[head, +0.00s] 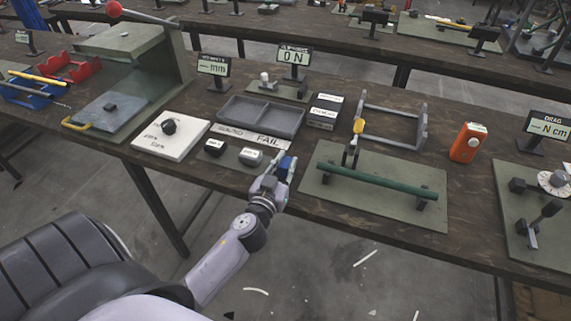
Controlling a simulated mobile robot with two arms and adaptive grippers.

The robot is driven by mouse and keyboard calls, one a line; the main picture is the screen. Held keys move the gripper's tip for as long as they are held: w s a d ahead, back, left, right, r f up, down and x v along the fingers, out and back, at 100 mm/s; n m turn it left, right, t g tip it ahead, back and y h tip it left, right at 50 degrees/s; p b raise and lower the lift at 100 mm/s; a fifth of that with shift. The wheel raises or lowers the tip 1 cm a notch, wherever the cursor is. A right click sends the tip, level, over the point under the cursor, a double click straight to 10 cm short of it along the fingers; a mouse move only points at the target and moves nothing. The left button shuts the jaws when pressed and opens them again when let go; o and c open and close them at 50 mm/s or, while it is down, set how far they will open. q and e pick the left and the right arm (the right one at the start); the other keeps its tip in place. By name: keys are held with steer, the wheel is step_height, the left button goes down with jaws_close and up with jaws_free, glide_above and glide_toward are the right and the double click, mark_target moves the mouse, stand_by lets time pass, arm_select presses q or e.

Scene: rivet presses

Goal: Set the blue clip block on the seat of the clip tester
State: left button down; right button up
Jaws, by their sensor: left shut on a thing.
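My left gripper (279,173) is at the front edge of the bench, left of the green pipe fixture. It is shut on a small blue block (287,161), which shows between its fingers and is partly hidden by them. A low green plate (285,94) with a small pale upright piece (265,78) stands farther back, under a display reading 0 N (293,57). It looks like the clip tester. Its seat is too small to make out. The block is apart from it, nearer to me. My right gripper is not in view.
A grey divided tray (262,126) with a FAIL label lies between the gripper and the green plate. A dark labelled box (323,112) and a grey frame (392,137) stand to the right. A green pipe fixture (325,190) is beside the gripper. A white plate (165,146) lies left.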

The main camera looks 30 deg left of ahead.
arm_select(q)
steer(key=c, duration=1.5)
jaws_free()
steer(key=shift+o, duration=0.2)
steer(key=b+v, duration=0.5)
steer(key=v, duration=1.2)
steer(key=shift+d+r, duration=0.25)
